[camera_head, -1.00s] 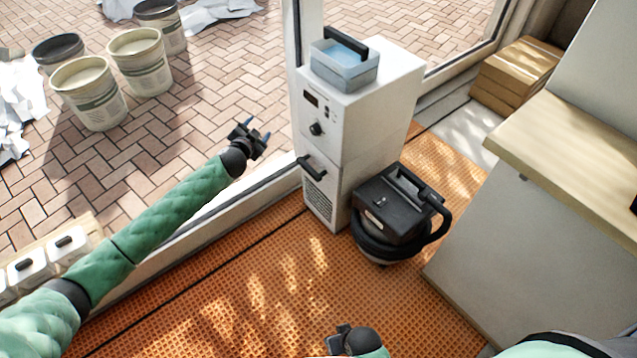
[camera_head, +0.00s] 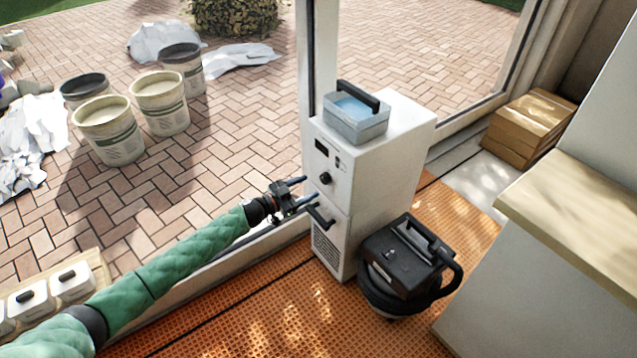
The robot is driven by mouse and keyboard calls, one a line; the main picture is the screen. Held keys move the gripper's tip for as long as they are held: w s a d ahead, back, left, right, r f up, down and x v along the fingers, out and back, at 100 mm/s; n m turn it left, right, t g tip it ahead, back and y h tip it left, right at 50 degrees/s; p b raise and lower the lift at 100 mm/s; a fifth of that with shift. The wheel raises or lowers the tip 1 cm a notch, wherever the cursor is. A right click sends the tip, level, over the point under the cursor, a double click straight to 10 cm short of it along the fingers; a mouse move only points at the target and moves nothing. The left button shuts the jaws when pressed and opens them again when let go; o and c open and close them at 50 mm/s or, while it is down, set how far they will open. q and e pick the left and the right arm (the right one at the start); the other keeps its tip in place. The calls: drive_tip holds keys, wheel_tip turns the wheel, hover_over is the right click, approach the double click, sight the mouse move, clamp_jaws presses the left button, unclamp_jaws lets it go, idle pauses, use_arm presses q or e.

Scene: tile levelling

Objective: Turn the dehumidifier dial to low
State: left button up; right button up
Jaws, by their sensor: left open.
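The white dehumidifier (camera_head: 385,165) stands upright by the window frame. Its round black dial (camera_head: 325,179) is on the front panel, below a small dark display (camera_head: 321,147). The dial's pointer is too small to read. A black handle (camera_head: 320,216) sticks out lower on the same face. My left gripper (camera_head: 303,190) is open and empty, with its fingers pointing right at the front face, just left of and slightly below the dial. I cannot tell whether a fingertip touches the machine. My right gripper is out of view.
A blue-grey tub with a black handle (camera_head: 356,118) sits on top of the dehumidifier. A black vacuum (camera_head: 405,262) stands on the orange mat (camera_head: 290,320) beside it. A wooden counter (camera_head: 570,200) is at right. Buckets (camera_head: 108,130) stand outside on the paving.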

sight(322, 181)
use_arm(q)
drive_tip(key=shift+x, duration=2.55)
drive_tip(key=shift+c, duration=0.3)
drive_tip(key=c, duration=0.9)
